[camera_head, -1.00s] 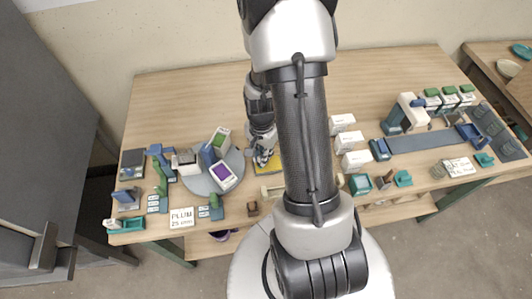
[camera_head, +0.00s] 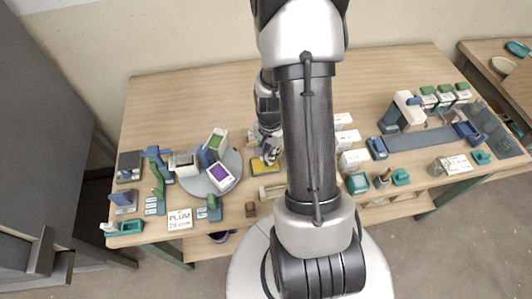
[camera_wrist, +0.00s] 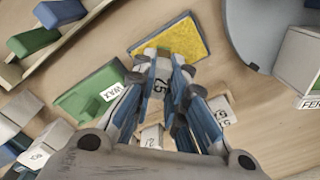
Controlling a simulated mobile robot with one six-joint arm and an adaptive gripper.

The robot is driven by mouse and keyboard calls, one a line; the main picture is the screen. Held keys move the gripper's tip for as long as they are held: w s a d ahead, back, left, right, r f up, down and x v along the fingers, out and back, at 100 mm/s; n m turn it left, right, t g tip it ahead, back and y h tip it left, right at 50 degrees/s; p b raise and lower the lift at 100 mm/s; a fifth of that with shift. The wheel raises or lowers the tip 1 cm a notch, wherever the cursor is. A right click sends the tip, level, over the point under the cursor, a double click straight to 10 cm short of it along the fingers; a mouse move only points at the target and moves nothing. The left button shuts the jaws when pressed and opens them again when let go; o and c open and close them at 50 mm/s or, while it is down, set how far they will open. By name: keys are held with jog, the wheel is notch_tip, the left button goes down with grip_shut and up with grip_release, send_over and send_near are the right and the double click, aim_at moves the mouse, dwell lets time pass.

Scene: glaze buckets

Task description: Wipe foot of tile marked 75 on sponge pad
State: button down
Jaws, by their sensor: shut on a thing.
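My gripper (camera_wrist: 165,88) is shut on a white tile marked 75 (camera_wrist: 161,76), held between the two fingers in the wrist view. The number reads sideways. The yellow sponge pad (camera_wrist: 184,38) lies on the table just beyond the tile's far end; whether they touch I cannot tell. In the head view my gripper (camera_head: 270,151) is just behind and to the right of the sponge pad (camera_head: 262,166), and the tile is too small to make out there. The foot of the tile is not clearly visible.
A grey round turntable (camera_head: 234,160) with buckets stands left of the sponge. White boxes (camera_head: 352,160) stand to the right. The table's back is clear.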

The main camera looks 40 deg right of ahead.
jog(key=shift+s+d, duration=0.1)
jog(key=shift+d, duration=0.05)
jog(key=shift+r+p, duration=2.3)
jog(key=shift+r, duration=0.65)
